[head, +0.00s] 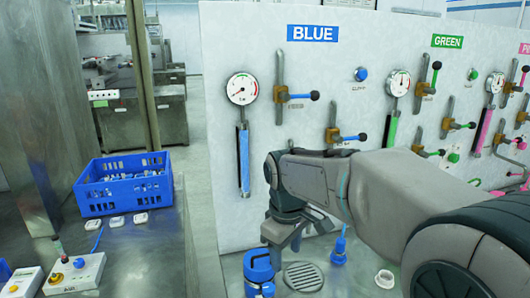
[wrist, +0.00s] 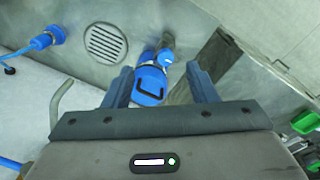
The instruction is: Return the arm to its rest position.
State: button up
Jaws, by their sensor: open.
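My arm reaches in from the right in the head view. My gripper (head: 284,238) points down in front of the white panel, close to a blue container (head: 258,268) on the metal worktop. In the wrist view, my gripper's fingers (wrist: 160,76) stand apart. The blue container (wrist: 150,84), with a dark handle on its lid, shows between and beyond them. I see no contact, but the exact gap is hard to tell. Nothing is visibly held.
A drain grate (head: 303,276) and a blue fitting (head: 339,252) are beside the container. The panel (head: 228,205) stands close behind, with gauges and protruding valves under BLUE and GREEN labels. A blue crate (head: 125,205) and a button box (head: 75,272) are at left.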

jog(key=s+d+f+m+t, duration=0.1)
jog(key=s+d+f+m, duration=0.1)
jog(key=s+d+m, duration=0.3)
jog(key=s+d+f+m+t, duration=0.1)
jog(key=s+d+m, duration=0.3)
jog(key=s, duration=0.6)
jog(key=shift+s+d+f+m, duration=0.35)
jog(key=shift+d+m, duration=0.05)
jog(key=shift+d, duration=0.25)
jog(key=c, duration=0.5)
jog(key=shift+d, duration=0.15)
